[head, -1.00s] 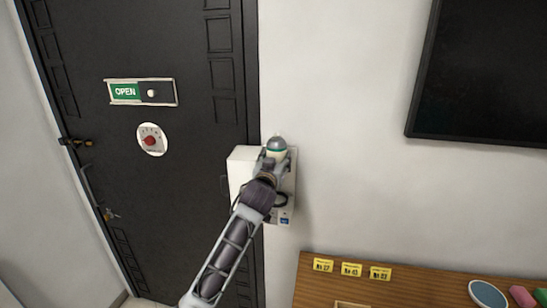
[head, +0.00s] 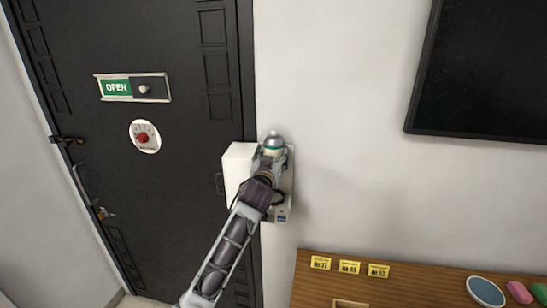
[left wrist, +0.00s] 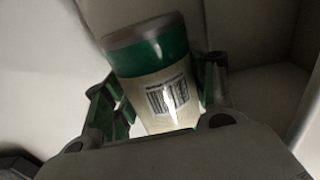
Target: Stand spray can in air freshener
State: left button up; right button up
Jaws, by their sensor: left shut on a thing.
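The spray can (head: 273,143) has a grey domed top and green and cream bands. In the left wrist view the can (left wrist: 150,60) shows a grey end, a green band and a barcode label. My left gripper (left wrist: 160,98) is shut on the can, with a finger on each side. In the head view my left gripper (head: 268,168) is in front of the wall-mounted air freshener (head: 283,214). Its white cover (head: 239,175) stands out on the left. The can is at the unit's upper part; my gripper and arm hide its lower end, so I cannot tell whether it touches the holder. My right gripper is not in view.
A dark door (head: 185,140) with an open sign (head: 133,88) is on the left. A wooden counter (head: 410,288) with yellow number tags (head: 349,267) is at lower right. A black screen (head: 485,80) hangs above it. The wall between is clear.

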pick_arm(q)
jog(key=shift+f, duration=0.8)
jog(key=shift+f+b, duration=2.15)
jog(key=shift+f, duration=1.05)
jog(key=shift+s+f+b, duration=0.1)
jog(key=shift+f+b, duration=0.65)
jog(key=shift+f, duration=0.55)
jog(key=o, duration=1.2)
jog(key=shift+o, duration=0.2)
jog(key=shift+r, duration=0.1)
jog(key=shift+r+p, duration=2.8)
jog(key=shift+r, duration=0.65)
